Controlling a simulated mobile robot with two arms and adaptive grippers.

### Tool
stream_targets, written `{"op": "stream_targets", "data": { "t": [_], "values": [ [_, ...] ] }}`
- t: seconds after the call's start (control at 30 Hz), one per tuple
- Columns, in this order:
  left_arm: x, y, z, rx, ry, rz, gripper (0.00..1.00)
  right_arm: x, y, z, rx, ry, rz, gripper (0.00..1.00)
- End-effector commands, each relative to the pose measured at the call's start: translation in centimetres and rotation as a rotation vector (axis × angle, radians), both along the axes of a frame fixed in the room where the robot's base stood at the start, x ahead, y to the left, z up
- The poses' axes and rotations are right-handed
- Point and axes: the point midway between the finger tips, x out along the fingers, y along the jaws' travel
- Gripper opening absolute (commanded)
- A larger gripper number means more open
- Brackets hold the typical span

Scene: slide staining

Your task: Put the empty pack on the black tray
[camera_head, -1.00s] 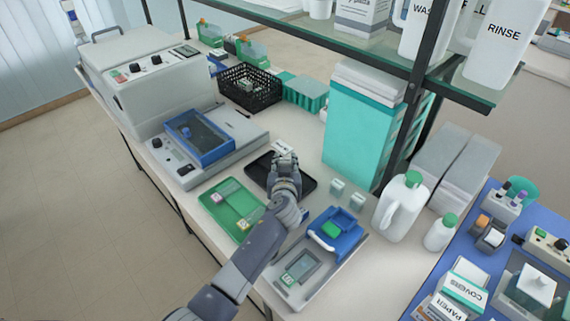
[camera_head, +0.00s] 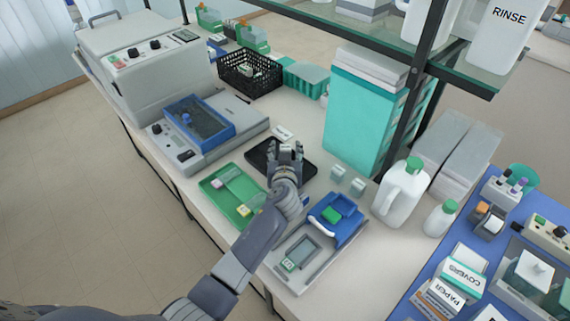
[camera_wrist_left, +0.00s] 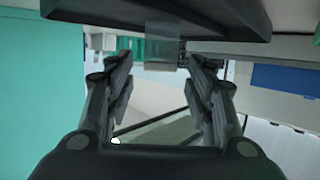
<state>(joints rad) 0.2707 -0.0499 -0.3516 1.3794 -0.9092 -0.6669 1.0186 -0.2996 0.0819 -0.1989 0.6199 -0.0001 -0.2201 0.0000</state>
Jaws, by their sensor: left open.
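The black tray (camera_head: 306,172) lies flat on the bench. It also shows as a dark slab at the top of the left wrist view (camera_wrist_left: 155,22), which looks upside down. My left gripper (camera_head: 286,149) is over the tray with its fingers spread. In the wrist view, the same gripper (camera_wrist_left: 160,80) has its two fingers apart. A small translucent pack (camera_wrist_left: 161,46) shows between the fingertips and seems to stand on the tray. In the head view the hand mostly hides it. My right gripper is out of view.
A green tray (camera_head: 213,198) lies left of the black tray. Two small clear blocks (camera_head: 338,172) stand to its right. A device with a blue lid (camera_head: 348,228) is in front. A tall teal box (camera_head: 362,125) and glass shelf rise behind.

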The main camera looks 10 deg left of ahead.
Motion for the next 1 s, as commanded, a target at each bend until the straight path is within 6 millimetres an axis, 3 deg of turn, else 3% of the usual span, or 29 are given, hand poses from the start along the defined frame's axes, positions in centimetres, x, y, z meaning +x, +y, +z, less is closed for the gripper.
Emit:
{"op": "stream_targets", "data": {
  "t": [0.6,1.0],
  "values": [
    [-8.5,-1.8,2.5,-0.003,0.0,0.0,0.49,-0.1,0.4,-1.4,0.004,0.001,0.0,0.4],
    [-10.2,-2.1,3.2,-0.001,0.001,-0.001,0.49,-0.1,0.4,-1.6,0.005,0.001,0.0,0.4]
  ]
}}
